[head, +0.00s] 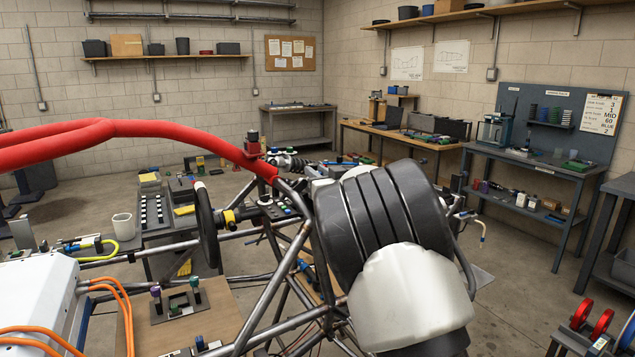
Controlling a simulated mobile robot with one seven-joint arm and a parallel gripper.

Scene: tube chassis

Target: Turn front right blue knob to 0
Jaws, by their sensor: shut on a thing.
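The tube chassis (272,284) fills the lower middle, with bare grey tubes and a red padded upper bar (130,129). My arm, white and ribbed black, covers the right side of the chassis. My gripper is hidden behind or below it, so its fingers and anything between them do not show. I cannot make out the front right blue knob for sure. A small blue part (305,267) shows among the tubes just left of my arm. Blue pieces (342,163) also show at the far end of the chassis, too small to identify.
A black steering wheel (206,225) stands inside the frame. A wooden board (228,310) with small knobbed parts and a white box (38,300) with orange cables lie at front left. A workbench (545,168) is at right. Some floor is clear between bench and chassis.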

